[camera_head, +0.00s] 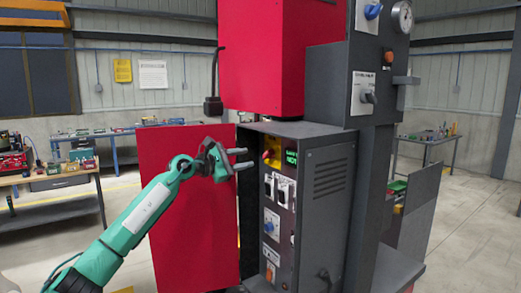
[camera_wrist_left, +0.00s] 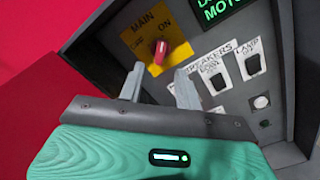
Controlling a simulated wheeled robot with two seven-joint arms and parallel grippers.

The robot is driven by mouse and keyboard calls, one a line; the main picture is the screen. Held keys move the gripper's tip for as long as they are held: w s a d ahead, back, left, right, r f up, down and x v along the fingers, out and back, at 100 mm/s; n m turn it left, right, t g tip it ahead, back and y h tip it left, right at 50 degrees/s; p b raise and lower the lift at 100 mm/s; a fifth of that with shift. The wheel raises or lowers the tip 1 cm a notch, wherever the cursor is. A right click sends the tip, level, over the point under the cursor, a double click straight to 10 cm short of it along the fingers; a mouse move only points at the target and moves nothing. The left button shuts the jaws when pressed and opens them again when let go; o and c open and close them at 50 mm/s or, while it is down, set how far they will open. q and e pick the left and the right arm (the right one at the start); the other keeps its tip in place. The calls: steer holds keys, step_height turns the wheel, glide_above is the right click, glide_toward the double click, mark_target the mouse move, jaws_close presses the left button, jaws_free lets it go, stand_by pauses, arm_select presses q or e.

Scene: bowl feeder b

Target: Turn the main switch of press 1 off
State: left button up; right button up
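The main switch is a red knob (camera_wrist_left: 159,50) on a yellow plate marked MAIN, at the top of the press's grey control panel. It also shows in the head view (camera_head: 268,154). In the wrist view the word ON is above the knob and smaller lettering is to its left. The knob's handle seems to lean towards ON, but its exact angle is hard to tell. My left gripper (camera_head: 246,158) is open and empty, just left of the knob in the head view. In the wrist view its fingertips (camera_wrist_left: 158,80) are apart, short of the knob and not touching it.
Breaker switches (camera_wrist_left: 214,80) sit beside the main switch, under a lit green display (camera_head: 291,157). A blue rotary knob (camera_head: 270,226) is lower on the panel. A red panel (camera_head: 190,225) stands behind my left arm. A workbench (camera_head: 60,190) is at the left.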

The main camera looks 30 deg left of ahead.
mark_target(265, 155)
arm_select(q)
steer(key=p+x, duration=0.2)
steer(key=x, duration=0.3)
steer(key=shift+w+d+r, duration=0.1)
steer(key=shift+w, duration=0.1)
steer(key=shift+w+d+p, duration=0.3)
steer(key=shift+w+p, duration=0.05)
steer(key=shift+w, duration=0.3)
jaws_close()
